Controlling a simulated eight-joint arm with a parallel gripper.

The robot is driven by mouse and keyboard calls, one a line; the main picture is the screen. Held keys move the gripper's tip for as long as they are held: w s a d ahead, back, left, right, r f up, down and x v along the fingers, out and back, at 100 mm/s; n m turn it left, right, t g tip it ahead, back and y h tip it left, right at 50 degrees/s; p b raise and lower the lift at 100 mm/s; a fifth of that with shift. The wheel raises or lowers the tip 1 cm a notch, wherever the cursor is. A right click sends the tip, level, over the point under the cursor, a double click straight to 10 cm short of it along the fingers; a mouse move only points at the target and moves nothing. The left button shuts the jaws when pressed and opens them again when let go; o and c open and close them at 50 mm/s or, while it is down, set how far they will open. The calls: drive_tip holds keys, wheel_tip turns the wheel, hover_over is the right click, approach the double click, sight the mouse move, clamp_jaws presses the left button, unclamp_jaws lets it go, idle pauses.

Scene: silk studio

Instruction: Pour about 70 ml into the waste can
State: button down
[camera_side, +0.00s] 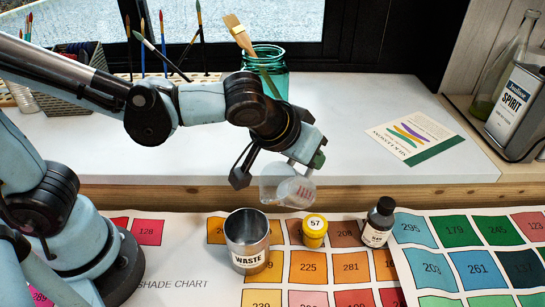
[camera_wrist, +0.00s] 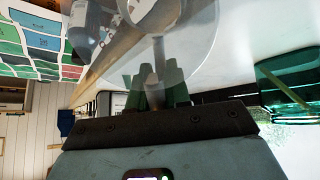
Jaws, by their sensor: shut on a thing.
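My gripper (camera_side: 283,170) is shut on a clear beaker (camera_side: 276,188) with red markings. It holds the beaker strongly tilted, nearly on its side, in the air. I cannot make out how much liquid is in it, and no stream shows. The waste can (camera_side: 248,256), an open metal can labelled WASTE, stands upright on the shade chart. In the side view it is below the beaker and a little to its left. In the wrist view the gripper's green fingers (camera_wrist: 157,88) show with the see-through beaker (camera_wrist: 205,45) beyond them.
A yellow-lidded jar (camera_side: 314,232) marked 57 and a dark bottle (camera_side: 378,222) stand right of the can. A green glass jar (camera_side: 266,62) with brushes stands behind the arm. A card (camera_side: 415,137) lies on the white top. A spirit tin (camera_side: 517,112) is far right.

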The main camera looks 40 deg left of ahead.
drive_tip(key=shift+w+f, duration=0.15)
drive_tip(key=shift+w, duration=0.1)
drive_tip(key=shift+w+r+n+g+b, duration=0.15)
drive_tip(key=shift+w+g+b, duration=0.05)
drive_tip(key=shift+w+g, duration=1.15)
drive_tip(key=shift+w+r+n+g+b, duration=0.1)
drive_tip(key=shift+w+n+g+b, duration=0.05)
drive_tip(key=shift+w+g, duration=1.15)
drive_tip(key=shift+w+f+g, duration=0.2)
drive_tip(key=shift+g, duration=0.95)
